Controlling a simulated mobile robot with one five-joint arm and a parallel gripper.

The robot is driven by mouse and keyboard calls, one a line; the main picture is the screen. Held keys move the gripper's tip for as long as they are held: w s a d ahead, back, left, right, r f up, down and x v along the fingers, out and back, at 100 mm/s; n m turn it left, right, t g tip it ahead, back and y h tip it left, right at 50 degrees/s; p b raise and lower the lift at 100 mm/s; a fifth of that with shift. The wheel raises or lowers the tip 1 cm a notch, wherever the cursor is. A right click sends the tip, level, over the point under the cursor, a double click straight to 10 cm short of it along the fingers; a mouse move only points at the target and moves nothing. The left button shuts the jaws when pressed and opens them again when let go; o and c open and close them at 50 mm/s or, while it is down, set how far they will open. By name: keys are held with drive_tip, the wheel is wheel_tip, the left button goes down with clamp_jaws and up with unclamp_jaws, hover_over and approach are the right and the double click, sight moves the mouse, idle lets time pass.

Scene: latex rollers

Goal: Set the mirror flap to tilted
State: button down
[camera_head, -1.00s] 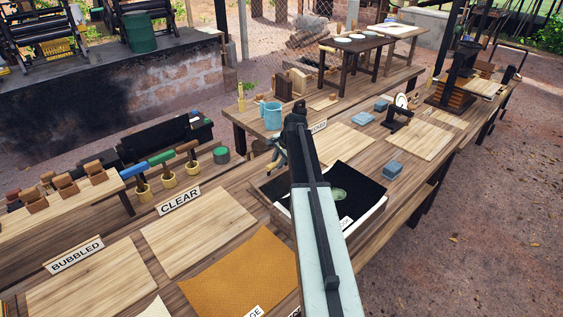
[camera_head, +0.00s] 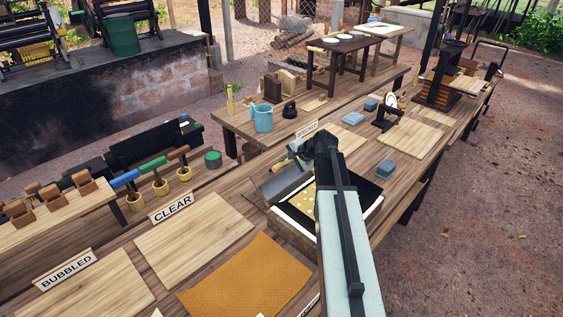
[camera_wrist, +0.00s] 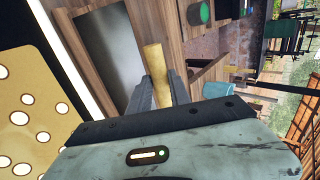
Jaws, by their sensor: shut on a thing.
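The mirror flap (camera_head: 284,182) is a grey panel that stands sloped at the left side of a shallow box (camera_head: 292,232). A wooden handle (camera_head: 281,165) is at its upper edge. In the wrist view the flap is a dark grey panel (camera_wrist: 108,62), and the pale wooden handle (camera_wrist: 154,60) lies between the fingers of my gripper (camera_wrist: 157,88), which is shut on it. A yellow spotted surface (camera_head: 302,200) shows in the box, beside a black area. In the head view my arm covers part of the box, and the fingertips are hard to make out.
Wooden boards, a CLEAR sign (camera_head: 172,207) and an orange textured sheet (camera_head: 246,277) lie left of the box. A blue jug (camera_head: 263,119) and a black weight-like object (camera_head: 289,109) stand behind. Blue blocks (camera_head: 385,169) lie to the right.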

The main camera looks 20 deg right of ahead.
drive_tip(key=shift+s+d+f, duration=0.2)
drive_tip(key=shift+s+f, duration=0.05)
drive_tip(key=shift+s, duration=0.3)
drive_tip(key=shift+a, duration=0.1)
drive_tip(key=c, duration=1.4)
unclamp_jaws()
drive_tip(key=shift+f, duration=0.1)
drive_tip(key=shift+c, duration=0.2)
drive_tip(key=shift+o, duration=1)
drive_tip(key=shift+w+f, duration=0.15)
drive_tip(key=shift+w, duration=0.1)
drive_tip(key=p+v, duration=0.5)
drive_tip(key=v, duration=0.3)
drive_tip(key=shift+p, duration=0.3)
drive_tip(key=shift+w, duration=0.15)
